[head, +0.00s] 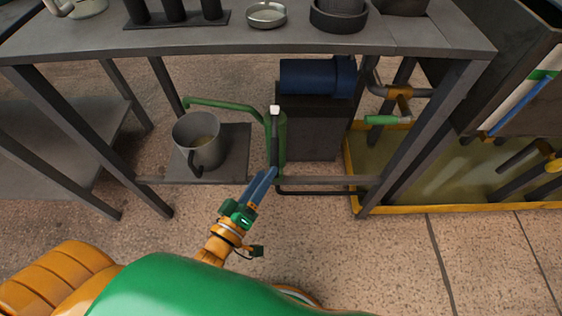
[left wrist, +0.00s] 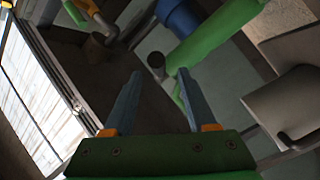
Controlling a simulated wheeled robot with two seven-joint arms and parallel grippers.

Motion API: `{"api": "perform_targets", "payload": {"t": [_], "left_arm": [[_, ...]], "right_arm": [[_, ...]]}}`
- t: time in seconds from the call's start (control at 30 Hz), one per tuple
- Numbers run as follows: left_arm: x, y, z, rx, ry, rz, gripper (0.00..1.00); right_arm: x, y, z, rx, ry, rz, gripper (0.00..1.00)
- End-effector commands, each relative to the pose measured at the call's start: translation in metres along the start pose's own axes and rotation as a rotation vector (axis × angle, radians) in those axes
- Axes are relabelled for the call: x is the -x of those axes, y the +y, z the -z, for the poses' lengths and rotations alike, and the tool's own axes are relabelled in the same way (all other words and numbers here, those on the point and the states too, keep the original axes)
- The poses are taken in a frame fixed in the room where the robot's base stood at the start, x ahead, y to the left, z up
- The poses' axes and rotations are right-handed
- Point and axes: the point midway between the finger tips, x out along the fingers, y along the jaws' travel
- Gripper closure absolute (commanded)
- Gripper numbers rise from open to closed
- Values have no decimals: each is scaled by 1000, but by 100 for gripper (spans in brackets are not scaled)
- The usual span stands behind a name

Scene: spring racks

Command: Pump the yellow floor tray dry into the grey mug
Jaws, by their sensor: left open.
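The grey mug (head: 198,142) stands upright on a low shelf plate, with some liquid visible inside. A green pump (head: 279,150) stands to its right, and its green spout pipe (head: 225,104) reaches left to above the mug. A dark pump lever with a pale tip (head: 275,110) stands in front of the pump body. The yellow floor tray (head: 450,208) lies at the right with murky liquid in it. My left gripper (head: 271,172) is open at the lower front of the pump. In the left wrist view its fingers (left wrist: 158,74) are apart, near the green pump body (left wrist: 215,35). My right gripper is out of view.
A blue motor (head: 315,77) sits on a dark block behind the pump. A valve with a green handle (head: 388,119) is on piping to its right. The grey bench top (head: 230,37) and its legs frame the space. Open floor lies in front.

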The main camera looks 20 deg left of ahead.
Motion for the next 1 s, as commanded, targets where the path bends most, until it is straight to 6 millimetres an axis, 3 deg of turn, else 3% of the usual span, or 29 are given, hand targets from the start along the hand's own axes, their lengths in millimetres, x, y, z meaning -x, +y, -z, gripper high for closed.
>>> {"api": "perform_targets", "payload": {"t": [0.3,0.6,0.8,1.0], "left_arm": [[-58,2,1,0,1,-2,43],[-64,2,1,0,-2,1,43],[-64,2,1,0,-2,1,97],[-64,2,1,0,-2,1,100]], "right_arm": [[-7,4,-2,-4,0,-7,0],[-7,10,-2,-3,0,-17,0],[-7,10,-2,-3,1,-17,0],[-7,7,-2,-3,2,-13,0]]}}
